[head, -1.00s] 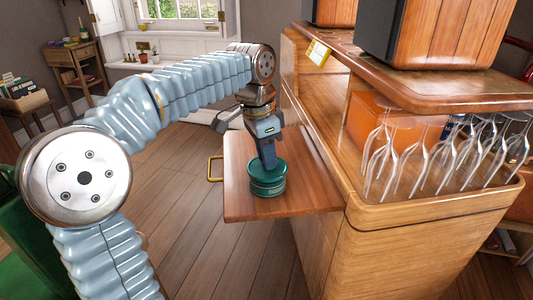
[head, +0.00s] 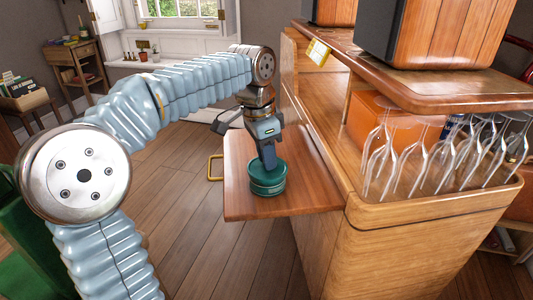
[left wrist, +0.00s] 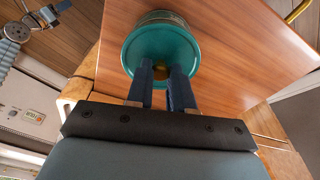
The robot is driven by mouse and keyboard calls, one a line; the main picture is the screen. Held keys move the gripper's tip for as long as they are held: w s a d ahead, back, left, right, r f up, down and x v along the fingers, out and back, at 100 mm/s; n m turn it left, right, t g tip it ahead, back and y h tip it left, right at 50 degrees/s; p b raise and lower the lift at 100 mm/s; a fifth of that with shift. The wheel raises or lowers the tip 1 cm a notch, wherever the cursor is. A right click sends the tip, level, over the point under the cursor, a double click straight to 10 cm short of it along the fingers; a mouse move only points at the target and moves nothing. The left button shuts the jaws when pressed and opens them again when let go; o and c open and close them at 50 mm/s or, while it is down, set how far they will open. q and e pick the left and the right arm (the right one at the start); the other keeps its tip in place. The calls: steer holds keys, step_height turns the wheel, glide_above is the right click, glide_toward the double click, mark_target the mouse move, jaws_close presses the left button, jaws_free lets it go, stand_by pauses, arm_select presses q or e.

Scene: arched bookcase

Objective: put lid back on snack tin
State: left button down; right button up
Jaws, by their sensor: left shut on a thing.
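The green snack tin (head: 267,187) stands upright on a pull-out wooden board. Its green lid (head: 277,172) sits at the top of the tin; in the left wrist view the round teal lid (left wrist: 160,42) covers most of the tin (left wrist: 160,16) below it. My left gripper (head: 268,165) comes down from above and is shut on the lid, its blue fingers (left wrist: 162,72) close together at the lid's middle. Whether the lid is fully seated I cannot tell. My right gripper is not in view.
The pull-out board (head: 240,203) juts from the wooden cabinet (head: 400,240), with clear surface around the tin. A brass handle (head: 214,168) is at its left edge.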

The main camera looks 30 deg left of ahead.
arm_select(q)
steer(key=shift+c, duration=2.2)
jaws_free()
step_height(320, 180, up, 5)
steer(key=p, duration=0.5)
steer(key=shift+r, duration=1)
jaws_close()
